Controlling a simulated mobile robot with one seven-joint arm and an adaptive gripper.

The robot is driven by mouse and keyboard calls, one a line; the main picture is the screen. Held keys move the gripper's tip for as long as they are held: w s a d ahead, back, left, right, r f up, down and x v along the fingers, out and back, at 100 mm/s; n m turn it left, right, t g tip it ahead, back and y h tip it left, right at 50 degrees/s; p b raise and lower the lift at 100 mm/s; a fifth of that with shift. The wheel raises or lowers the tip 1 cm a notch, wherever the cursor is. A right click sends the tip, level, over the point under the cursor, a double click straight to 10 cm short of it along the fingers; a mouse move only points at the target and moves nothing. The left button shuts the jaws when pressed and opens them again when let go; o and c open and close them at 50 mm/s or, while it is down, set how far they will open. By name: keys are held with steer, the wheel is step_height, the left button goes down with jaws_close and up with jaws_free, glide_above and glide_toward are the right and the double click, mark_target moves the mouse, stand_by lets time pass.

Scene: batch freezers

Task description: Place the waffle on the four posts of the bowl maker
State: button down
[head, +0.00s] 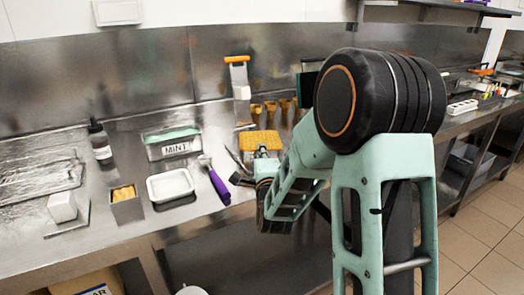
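The golden, square-looking waffle (259,139) shows just beyond my gripper (258,157) in the middle of the head view. Its lower edge is hidden by the gripper's dark fingers. I cannot tell whether the fingers hold it or only stand in front of it. An upright device with an orange handle and pale body (240,78) stands behind the waffle against the back wall; it looks like the bowl maker. Its four posts cannot be made out, and its lower part is partly hidden by the waffle.
Several cones (270,110) stand right of the device. Left of my gripper lie a purple-handled scoop (217,184), a white tray (170,186), a MINT tub (172,146), a small yellow-filled container (126,204) and a dark bottle (99,140). Bare steel counter shows between them.

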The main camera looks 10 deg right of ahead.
steer(key=shift+f+b, duration=0.65)
steer(key=shift+b, duration=0.15)
steer(key=c, duration=2.1)
jaws_free()
